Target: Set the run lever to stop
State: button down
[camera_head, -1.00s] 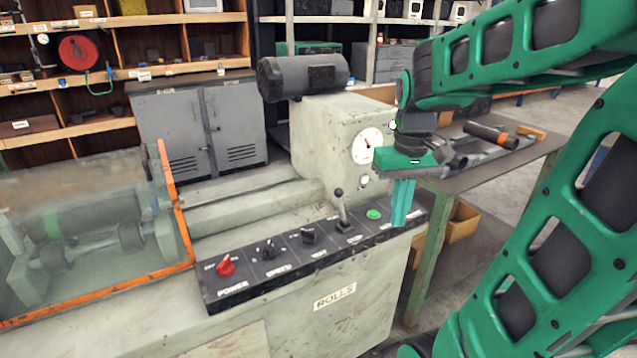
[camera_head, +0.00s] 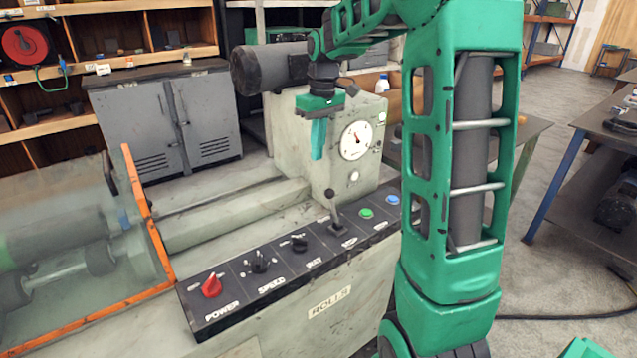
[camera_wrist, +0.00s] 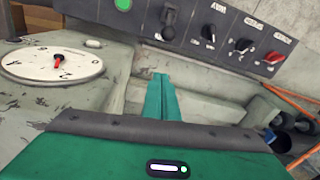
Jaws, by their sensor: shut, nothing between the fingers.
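The run lever (camera_head: 333,206) is a dark stick with a round knob, rising from the black control panel (camera_head: 232,289) on the pale machine. It also shows in the wrist view (camera_wrist: 169,20), near the top, seen from above. My gripper (camera_head: 318,155) is shut and empty, with its green fingers pointing down. In the head view it hangs in front of the machine's upright housing, above and left of the lever, apart from it. In the wrist view the closed fingertips (camera_wrist: 161,78) lie below the lever in the picture, with a gap between. The lever's label is too small to read.
The panel also carries a red power knob (camera_head: 211,286), black knobs (camera_head: 260,262), a green button (camera_head: 366,213) and a blue button (camera_head: 393,199). A gauge (camera_head: 355,140) is on the housing. A clear guard with an orange frame (camera_head: 150,215) stands at left.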

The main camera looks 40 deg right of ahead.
jog(key=shift+a, duration=0.25)
jog(key=shift+f, duration=0.1)
send_over(334, 208)
jog(key=w, duration=0.5)
notch_tip(334, 208, down, 9)
jog(key=shift+a, duration=0.1)
